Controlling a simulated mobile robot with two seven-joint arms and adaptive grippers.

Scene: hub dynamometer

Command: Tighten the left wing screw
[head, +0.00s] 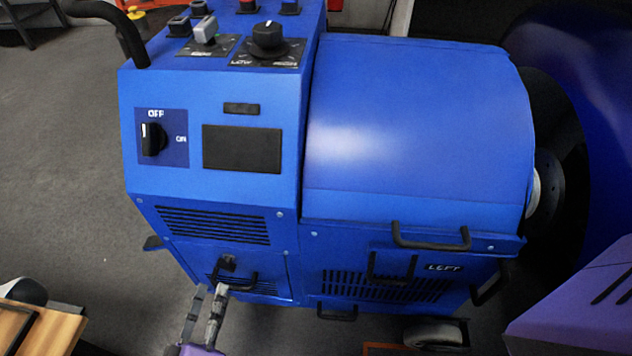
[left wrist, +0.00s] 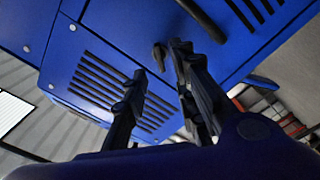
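The left wing screw (head: 227,262) is a small black part on the lower front panel of the blue dynamometer (head: 215,185). In the left wrist view the wing screw (left wrist: 159,56) stands out from the panel, above a slotted vent. My left gripper (head: 209,289) is just below and in front of it in the head view. In the left wrist view the two black fingers of my left gripper (left wrist: 159,58) are apart, with their tips on either side of the screw. I cannot tell whether they touch it. My right gripper is not in view.
More black handles (head: 432,240) project from the right housing. A wooden surface (head: 40,330) is at the lower left. Open grey floor (head: 65,170) lies left of the machine.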

